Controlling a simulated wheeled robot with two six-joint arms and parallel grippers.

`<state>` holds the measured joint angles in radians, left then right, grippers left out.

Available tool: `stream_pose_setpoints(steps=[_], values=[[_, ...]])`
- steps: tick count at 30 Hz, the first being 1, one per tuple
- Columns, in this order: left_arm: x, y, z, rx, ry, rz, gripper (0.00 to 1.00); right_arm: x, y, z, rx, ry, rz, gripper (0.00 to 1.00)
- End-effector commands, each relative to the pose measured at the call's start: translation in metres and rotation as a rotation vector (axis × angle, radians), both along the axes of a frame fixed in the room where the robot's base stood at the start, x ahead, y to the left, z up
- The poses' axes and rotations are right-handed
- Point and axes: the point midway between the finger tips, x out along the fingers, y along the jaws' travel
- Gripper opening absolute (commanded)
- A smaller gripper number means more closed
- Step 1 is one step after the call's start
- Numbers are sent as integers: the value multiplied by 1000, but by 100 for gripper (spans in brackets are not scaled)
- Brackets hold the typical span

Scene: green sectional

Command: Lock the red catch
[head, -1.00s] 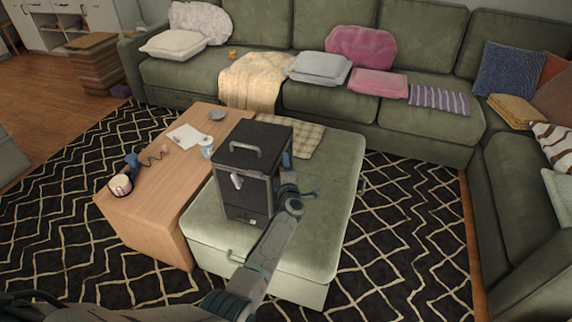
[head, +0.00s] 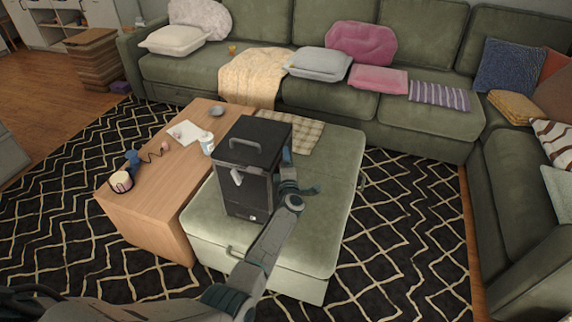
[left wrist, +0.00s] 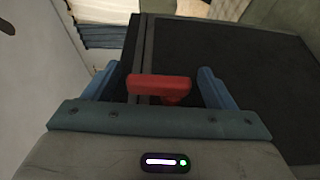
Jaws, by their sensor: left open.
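A black box (head: 244,190) with a handle on its lid (head: 258,143) stands upright on the green ottoman. My left gripper (head: 299,172) is at the box's right side, its fingers apart. In the left wrist view the red catch (left wrist: 160,84) lies across a seam at the edge of the dark box (left wrist: 230,75). There my left gripper (left wrist: 164,88) is open, with one blue finger on each side of the catch and gaps visible between. The catch is hidden in the head view. My right gripper is in neither view.
The green ottoman (head: 320,215) has free room right of the box and a checkered cloth (head: 297,135) behind it. A wooden table (head: 150,205) stands close on the left, with a white jar (head: 207,143) and other small items. A green sofa (head: 420,120) runs behind.

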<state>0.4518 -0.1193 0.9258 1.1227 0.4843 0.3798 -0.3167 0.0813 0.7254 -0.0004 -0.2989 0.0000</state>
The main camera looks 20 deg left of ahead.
Motion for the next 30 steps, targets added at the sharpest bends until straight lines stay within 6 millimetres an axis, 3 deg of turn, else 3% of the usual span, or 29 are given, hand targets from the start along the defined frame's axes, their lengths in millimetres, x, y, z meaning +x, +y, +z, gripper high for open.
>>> stream_pose_setpoints(steps=[7, 13, 21, 30], values=[[-15, -6, 1, -2, 0, -1, 78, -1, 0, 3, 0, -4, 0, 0], [-50, -20, 1, -3, 1, -1, 78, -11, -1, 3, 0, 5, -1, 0], [-90, -37, 0, -2, 1, 0, 78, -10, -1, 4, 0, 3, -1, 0], [-101, -40, 1, 1, 0, 0, 78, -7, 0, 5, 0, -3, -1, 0]])
